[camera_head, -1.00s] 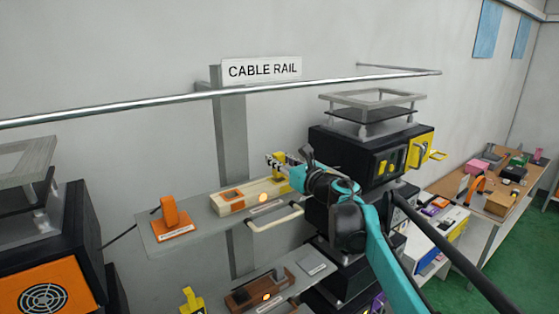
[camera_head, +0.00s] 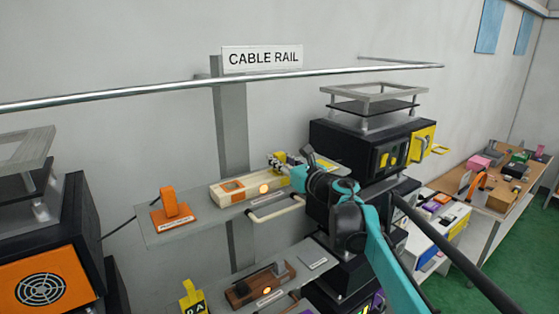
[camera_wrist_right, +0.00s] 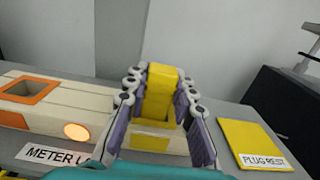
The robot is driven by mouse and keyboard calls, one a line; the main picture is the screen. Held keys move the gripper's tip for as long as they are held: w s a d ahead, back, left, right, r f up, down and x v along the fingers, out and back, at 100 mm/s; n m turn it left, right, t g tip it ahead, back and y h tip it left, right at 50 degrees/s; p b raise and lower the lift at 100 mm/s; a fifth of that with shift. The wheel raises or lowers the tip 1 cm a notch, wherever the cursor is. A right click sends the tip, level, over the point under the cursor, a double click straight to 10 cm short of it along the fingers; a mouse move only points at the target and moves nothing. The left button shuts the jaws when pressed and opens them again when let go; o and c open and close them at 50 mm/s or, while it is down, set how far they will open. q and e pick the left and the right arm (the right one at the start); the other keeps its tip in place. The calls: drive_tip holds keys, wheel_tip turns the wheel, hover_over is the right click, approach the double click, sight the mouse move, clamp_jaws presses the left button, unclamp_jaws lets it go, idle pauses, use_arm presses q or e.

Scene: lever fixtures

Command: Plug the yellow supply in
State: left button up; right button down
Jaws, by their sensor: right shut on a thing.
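My right gripper (camera_head: 278,161) is shut on a yellow plug (camera_wrist_right: 160,92) at the right end of a cream socket strip (camera_head: 226,196). In the right wrist view the fingers flank the plug, which stands upright over the strip's yellow-marked end (camera_wrist_right: 150,142). My left gripper is not in view.
A yellow plate (camera_wrist_right: 250,143) labelled PLUG REST lies bare to the right. An orange plug on its plate (camera_head: 170,207) stands left of the strip. A pale handle (camera_head: 277,228) fronts the shelf. A black unit with a yellow door (camera_head: 423,144) stands at right. The cable rail (camera_head: 150,98) runs above.

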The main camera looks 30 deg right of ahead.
drive_tip(key=shift+f, duration=0.3)
idle(0.4)
drive_tip(key=c, duration=1.2)
unclamp_jaws()
drive_tip(key=s, duration=0.8)
drive_tip(key=s+d, duration=0.1)
drive_tip(key=s, duration=0.3)
